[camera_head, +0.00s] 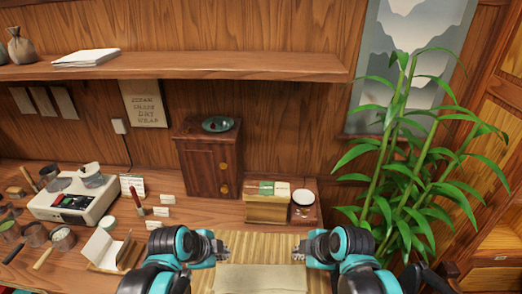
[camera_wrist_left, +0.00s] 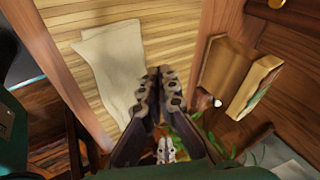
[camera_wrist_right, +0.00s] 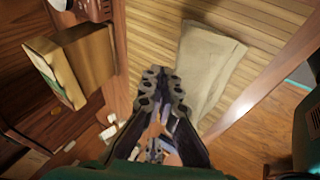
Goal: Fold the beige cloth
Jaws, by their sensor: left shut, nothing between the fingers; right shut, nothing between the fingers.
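The beige cloth (camera_head: 262,278) lies flat on a slatted bamboo mat (camera_head: 262,249) at the bottom middle of the head view, cut off by the lower edge. It also shows in the left wrist view (camera_wrist_left: 112,65) and in the right wrist view (camera_wrist_right: 209,62), with slightly uneven edges. My left gripper (camera_head: 224,249) is left of and beyond the cloth, shut and empty. My right gripper (camera_head: 300,250) is to its right, also shut and empty. In the wrist views, the left fingertips (camera_wrist_left: 160,80) and right fingertips (camera_wrist_right: 164,80) appear beside the cloth; contact cannot be told.
A dark wooden cabinet (camera_head: 208,158) is at the back.

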